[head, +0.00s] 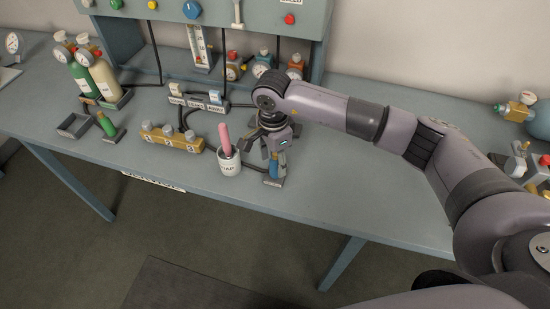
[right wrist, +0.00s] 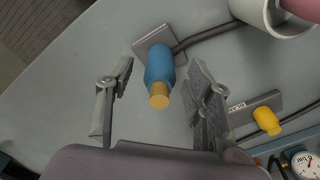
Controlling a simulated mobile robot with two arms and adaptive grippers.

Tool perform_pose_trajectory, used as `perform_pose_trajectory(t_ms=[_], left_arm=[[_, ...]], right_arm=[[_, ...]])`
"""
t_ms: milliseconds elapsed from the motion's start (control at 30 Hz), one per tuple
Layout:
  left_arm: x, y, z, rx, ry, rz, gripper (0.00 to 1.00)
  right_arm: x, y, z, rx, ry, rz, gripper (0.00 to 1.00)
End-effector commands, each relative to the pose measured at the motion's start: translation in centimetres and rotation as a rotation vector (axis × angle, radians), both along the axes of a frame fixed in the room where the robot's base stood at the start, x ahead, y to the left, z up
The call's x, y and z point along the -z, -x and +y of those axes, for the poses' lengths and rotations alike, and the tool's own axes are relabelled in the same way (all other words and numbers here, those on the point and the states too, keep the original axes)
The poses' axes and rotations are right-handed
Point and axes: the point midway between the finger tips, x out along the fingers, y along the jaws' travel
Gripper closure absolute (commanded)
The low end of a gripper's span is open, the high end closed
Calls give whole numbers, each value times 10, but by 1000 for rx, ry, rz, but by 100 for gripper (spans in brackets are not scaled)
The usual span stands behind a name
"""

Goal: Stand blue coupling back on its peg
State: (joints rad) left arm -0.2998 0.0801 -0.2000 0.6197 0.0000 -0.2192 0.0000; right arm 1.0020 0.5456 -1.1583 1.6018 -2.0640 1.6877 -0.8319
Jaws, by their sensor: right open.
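The blue coupling (right wrist: 159,64) has a blue body and a yellow end that faces the camera in the right wrist view. It is at a small grey plate (right wrist: 146,46) and looks roughly upright there; whether a peg is under it is hidden. It also shows in the head view (head: 273,168), below my right gripper (head: 268,150). My right gripper is open, its two fingers on either side of the coupling with gaps visible in the right wrist view. Another grey plate (right wrist: 246,112), with a label and a yellow cylinder, lies beside it. My left gripper is not in view.
A white cup (head: 229,167) with a pink item stands just left of the gripper. Further left are a yellow block with several knobs (head: 172,140) and a green coupling (head: 106,124). Dark hoses run over the table. The table's front edge is close.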

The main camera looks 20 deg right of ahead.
Motion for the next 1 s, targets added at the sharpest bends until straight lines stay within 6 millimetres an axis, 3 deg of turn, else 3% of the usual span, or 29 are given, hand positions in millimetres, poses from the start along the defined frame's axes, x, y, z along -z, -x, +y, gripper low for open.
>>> perform_pose_trajectory(t_ms=[167,600,800,1000], left_arm=[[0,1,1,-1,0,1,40],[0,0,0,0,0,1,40],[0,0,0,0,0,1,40],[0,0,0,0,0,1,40]], right_arm=[[-14,-1,0,0,-1,-3,52],[-100,-1,3,-1,-1,-4,52],[-118,-1,3,0,-1,-1,52],[-120,0,3,0,-1,0,52]])
